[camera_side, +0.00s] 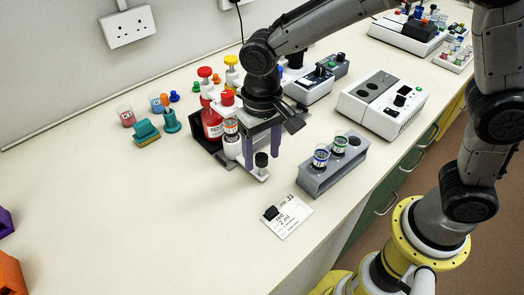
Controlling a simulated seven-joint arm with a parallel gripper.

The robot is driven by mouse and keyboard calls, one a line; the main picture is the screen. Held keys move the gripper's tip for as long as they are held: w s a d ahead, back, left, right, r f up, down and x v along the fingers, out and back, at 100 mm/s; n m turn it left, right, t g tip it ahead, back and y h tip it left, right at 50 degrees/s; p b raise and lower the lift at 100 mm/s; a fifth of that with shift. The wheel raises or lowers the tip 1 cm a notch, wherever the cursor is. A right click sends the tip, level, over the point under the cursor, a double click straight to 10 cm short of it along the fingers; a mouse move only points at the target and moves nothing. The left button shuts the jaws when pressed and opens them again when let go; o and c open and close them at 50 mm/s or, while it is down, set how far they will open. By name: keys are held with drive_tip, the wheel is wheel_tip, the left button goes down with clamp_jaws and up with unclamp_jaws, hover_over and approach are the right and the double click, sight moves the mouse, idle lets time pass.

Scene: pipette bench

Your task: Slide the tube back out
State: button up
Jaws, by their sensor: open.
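A tube (231,127) with a red band and a pale label stands upright in a pale holder at the front of a dark stand (203,143). A red bottle (212,124) stands just behind it. My gripper (262,155) points down to the right of the tube, with its two purple fingers apart. A dark knob (262,160) on a grey base shows between and below the fingertips. I see nothing held, and cannot tell whether a finger touches the holder. A grey rack (316,186) to the right holds a blue-banded tube (321,158) and a green-banded tube (339,145); its far hole looks empty.
White devices (382,104) stand behind the rack. Small coloured items, including a teal block (146,132), sit at left.

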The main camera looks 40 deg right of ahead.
drive_tip(key=shift+c, duration=0.3)
clamp_jaws()
idle(1.2)
